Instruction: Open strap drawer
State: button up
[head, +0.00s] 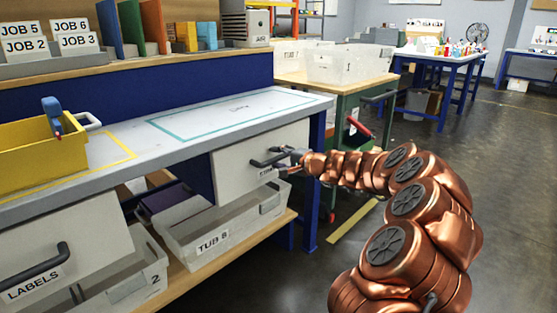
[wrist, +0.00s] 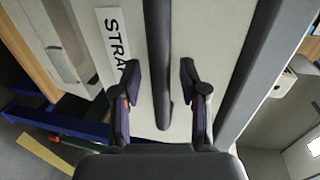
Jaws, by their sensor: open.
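The strap drawer (head: 235,172) is a pale front under the right end of the workbench, and it looks closed. Its dark bar handle (head: 268,160) shows in the head view with my gripper (head: 290,157) right at it. In the wrist view the handle (wrist: 158,65) runs between the two open fingers of my gripper (wrist: 164,90), with gaps on both sides. A white label (wrist: 113,40) reading "STRA" shows left of the handle; the left finger hides the rest.
Tub 8 (head: 205,238) sits on the lower shelf below the drawer. A labels drawer (head: 75,270) is at the lower left. A yellow bin (head: 35,145) stands on the benchtop (head: 120,150). Open floor (head: 480,230) lies to the right.

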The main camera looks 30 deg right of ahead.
grip_shut()
dwell(0.6)
